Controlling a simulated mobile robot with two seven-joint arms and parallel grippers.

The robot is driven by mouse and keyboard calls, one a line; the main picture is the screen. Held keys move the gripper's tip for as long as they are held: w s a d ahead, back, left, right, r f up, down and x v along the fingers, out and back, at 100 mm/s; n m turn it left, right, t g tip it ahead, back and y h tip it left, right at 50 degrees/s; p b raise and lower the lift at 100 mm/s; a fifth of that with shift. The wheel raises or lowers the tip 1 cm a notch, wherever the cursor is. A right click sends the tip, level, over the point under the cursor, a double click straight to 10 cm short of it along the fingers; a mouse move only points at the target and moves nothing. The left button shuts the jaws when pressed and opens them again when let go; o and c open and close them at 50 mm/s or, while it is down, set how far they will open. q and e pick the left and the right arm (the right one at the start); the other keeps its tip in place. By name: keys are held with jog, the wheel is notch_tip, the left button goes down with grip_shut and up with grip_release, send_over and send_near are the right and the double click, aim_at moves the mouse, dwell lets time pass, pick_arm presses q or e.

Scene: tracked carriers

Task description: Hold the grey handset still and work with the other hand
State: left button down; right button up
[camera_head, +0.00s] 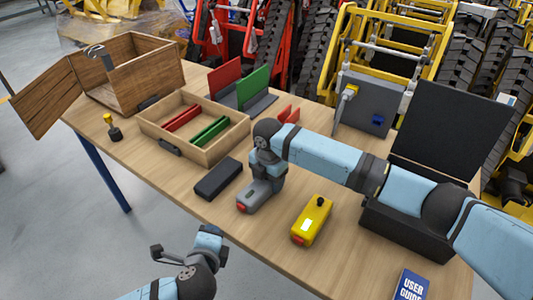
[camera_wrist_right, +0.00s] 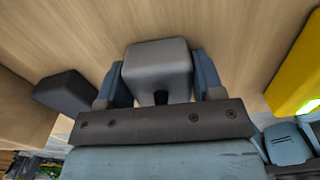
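In the right wrist view, the grey handset (camera_wrist_right: 157,65) fills the space between the two blue fingers of my right gripper (camera_wrist_right: 160,88). Both fingers appear to touch its sides. My left gripper (camera_head: 210,232) is in front of the table edge, apart from the handset.
A yellow handset (camera_head: 311,222) with a black knob and a dark block (camera_head: 218,179) lie either side. Behind are a wooden tray (camera_head: 153,132) with red and green pieces and an open wooden box (camera_head: 150,80). An open black case (camera_head: 403,233) and a blue user guide (camera_head: 411,286) are right.

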jog(key=o, duration=0.4)
jog(key=shift+o, duration=0.2)
jog(key=shift+r, duration=0.1)
